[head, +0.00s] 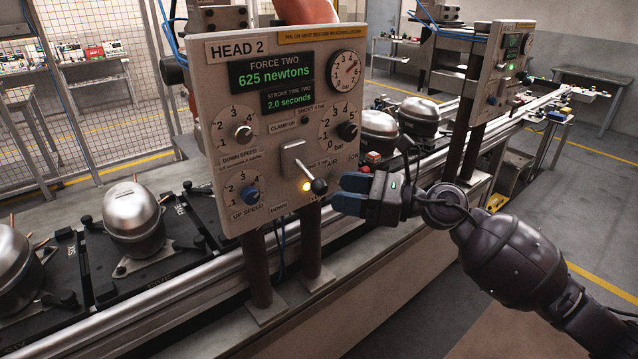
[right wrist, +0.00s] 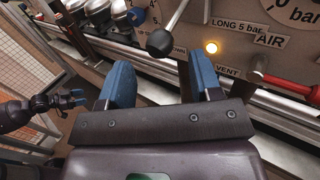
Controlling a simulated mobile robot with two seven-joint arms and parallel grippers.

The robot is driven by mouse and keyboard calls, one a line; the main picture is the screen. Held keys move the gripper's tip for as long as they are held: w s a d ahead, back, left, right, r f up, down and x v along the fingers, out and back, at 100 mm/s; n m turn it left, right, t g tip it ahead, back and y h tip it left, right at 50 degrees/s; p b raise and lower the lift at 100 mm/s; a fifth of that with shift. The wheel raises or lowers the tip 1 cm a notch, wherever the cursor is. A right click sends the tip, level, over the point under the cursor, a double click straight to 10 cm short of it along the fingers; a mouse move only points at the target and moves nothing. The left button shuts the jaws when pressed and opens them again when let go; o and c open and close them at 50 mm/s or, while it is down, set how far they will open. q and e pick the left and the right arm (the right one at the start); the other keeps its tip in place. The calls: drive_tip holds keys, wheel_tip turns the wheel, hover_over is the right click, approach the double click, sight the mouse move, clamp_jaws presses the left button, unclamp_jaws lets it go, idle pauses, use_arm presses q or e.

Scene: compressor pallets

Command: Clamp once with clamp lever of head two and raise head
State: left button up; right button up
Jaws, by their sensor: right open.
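The head two control box (head: 235,140) carries a clamp lever (head: 306,172) with a black ball knob. The lever slants down and right from its metal plate, and its knob is beside a lit amber lamp (head: 306,187). My right gripper (head: 340,192) is open, with blue fingers just right of and slightly below the knob. In the right wrist view the lever knob (right wrist: 160,42) shows beyond the open fingers (right wrist: 160,72), with no grip on it. My left gripper (right wrist: 76,98) shows small at the left of that view; its opening is unclear.
The display (head: 272,73) reads 625 newtons and 2.0 seconds. Dials and knobs surround the lever. Compressors (head: 134,212) stand on black pallets along the conveyor (head: 150,302). A second control box (head: 500,68) stands farther back. Open floor lies right of the conveyor.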

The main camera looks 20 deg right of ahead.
sight(318, 188)
drive_tip(key=shift+p+x, duration=0.45)
drive_tip(key=shift+x, duration=2.3)
clamp_jaws()
